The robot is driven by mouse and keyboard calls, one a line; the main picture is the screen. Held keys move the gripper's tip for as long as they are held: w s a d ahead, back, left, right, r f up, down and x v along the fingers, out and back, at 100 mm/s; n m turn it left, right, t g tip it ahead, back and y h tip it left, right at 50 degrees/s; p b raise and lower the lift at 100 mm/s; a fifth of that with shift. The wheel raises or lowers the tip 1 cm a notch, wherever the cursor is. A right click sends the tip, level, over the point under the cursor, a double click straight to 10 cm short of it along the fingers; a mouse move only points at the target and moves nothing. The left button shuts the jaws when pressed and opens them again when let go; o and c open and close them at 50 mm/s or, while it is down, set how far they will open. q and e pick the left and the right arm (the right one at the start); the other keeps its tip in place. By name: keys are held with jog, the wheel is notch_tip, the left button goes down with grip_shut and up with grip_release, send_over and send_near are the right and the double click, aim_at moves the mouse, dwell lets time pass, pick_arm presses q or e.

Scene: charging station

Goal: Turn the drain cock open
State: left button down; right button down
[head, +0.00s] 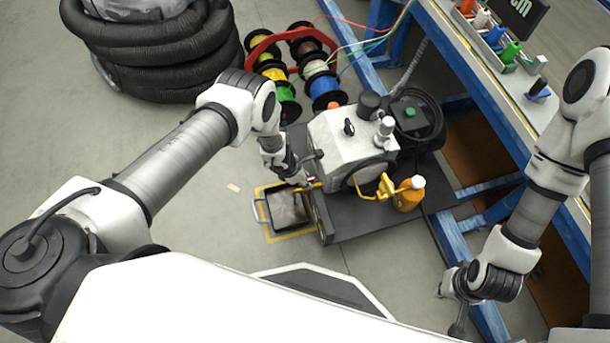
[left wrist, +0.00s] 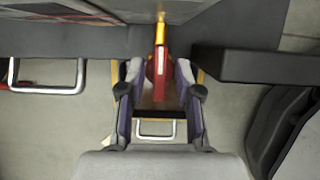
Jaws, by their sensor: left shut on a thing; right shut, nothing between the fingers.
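The drain cock shows in the left wrist view as a red handle (left wrist: 159,68) below a short brass-yellow stem (left wrist: 160,33). The stem comes out from under a dark body at the top of the picture. My left gripper (left wrist: 157,84) has its two fingers on either side of the red handle and is shut on it. In the head view my left gripper (head: 303,182) is at the left side of the grey-white machine (head: 340,140), and the cock is too small to make out there. My right gripper (head: 458,323) is shut and empty at the lower right.
A drip tray (head: 262,213) with a handle lies on a yellow-marked floor patch below my left gripper. An orange bottle (head: 410,192) stands on the machine's dark base. A blue-framed bench (head: 455,214) runs along the right. Cable spools (head: 326,90) stand behind; the left floor is mostly clear.

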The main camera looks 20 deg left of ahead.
dwell(0.4)
pick_arm(q)
jog(key=c, duration=1.2)
grip_release()
jog(key=shift+o, duration=0.2)
jog(key=v, duration=1.2)
